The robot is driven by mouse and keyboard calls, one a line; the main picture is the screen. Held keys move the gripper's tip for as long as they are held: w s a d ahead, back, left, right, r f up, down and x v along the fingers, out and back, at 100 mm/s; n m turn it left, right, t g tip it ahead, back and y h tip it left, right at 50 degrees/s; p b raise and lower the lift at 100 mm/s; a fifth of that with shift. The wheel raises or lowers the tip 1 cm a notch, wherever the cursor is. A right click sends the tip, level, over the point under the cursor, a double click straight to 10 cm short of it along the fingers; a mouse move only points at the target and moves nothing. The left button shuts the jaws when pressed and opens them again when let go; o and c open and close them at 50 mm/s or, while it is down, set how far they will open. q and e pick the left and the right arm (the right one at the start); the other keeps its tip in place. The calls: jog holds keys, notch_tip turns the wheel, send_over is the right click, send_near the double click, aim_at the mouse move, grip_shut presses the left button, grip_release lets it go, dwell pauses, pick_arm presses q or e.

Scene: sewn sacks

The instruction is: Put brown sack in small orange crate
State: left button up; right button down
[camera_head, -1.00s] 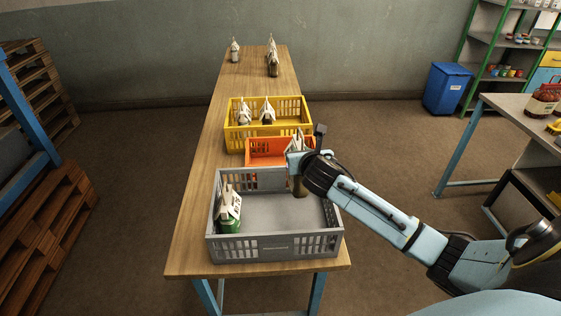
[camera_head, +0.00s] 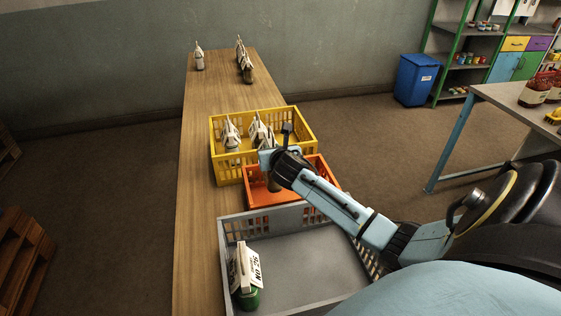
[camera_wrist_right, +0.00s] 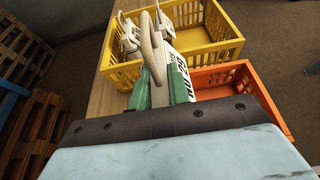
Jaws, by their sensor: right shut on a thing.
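My right gripper (camera_head: 268,163) is shut on the brown sack (camera_head: 274,185), whose brown lower end hangs below the jaws. In the head view it overlaps the small orange crate (camera_head: 325,178), and how far above or inside it is cannot be told. There the orange crate (camera_wrist_right: 245,88) lies to the right of the sack. My arm hides part of the orange crate. My left gripper is not in view.
A yellow crate (camera_head: 215,165) with pale-topped sacks stands just behind the orange one. A grey crate (camera_head: 265,222) in front holds a green sack (camera_head: 248,297). Several sacks stand at the table's far end (camera_head: 220,75). Bare wood runs along the left.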

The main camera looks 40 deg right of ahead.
aim_at(272, 174)
jog(key=f, duration=0.2)
jog(key=f+b, duration=0.1)
jog(key=f, duration=0.2)
jog(key=shift+w+a+f, duration=0.1)
jog(key=shift+w+f, duration=0.1)
jog(key=shift+f, duration=0.6)
notch_tip(272, 174, down, 4)
jog(key=shift+r+b, duration=0.2)
jog(key=shift+b, duration=0.5)
jog(key=shift+w+r, duration=0.1)
jog(key=c, duration=1.7)
grip_release()
jog(key=shift+f, duration=0.25)
jog(key=shift+c, duration=0.2)
jog(key=o, duration=0.4)
